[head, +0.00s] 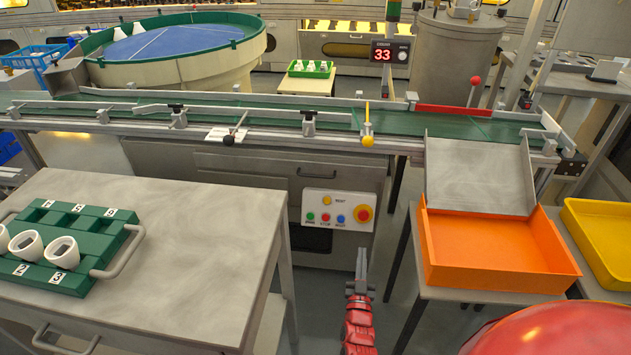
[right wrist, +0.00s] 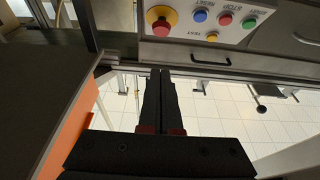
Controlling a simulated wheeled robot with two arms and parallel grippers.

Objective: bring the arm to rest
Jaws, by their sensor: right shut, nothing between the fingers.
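My right gripper (head: 361,268) shows low in the middle of the head view, at the end of a red arm. It is shut and empty, pointing toward the machine front below the button panel. In the right wrist view its two dark fingers (right wrist: 160,78) are together with nothing between them. The control panel (head: 338,210) with a large red button (head: 362,213) is just beyond the gripper, with a gap between. The panel (right wrist: 205,18) shows upside down in the right wrist view. My left gripper is not in view.
A grey table (head: 200,240) at left bears a green rack (head: 95,222) with white parts. An orange bin (head: 495,250) stands right of the gripper under a metal chute (head: 475,175), with a yellow bin (head: 605,240) beyond. A conveyor (head: 270,118) crosses behind. Open floor shows below the gripper.

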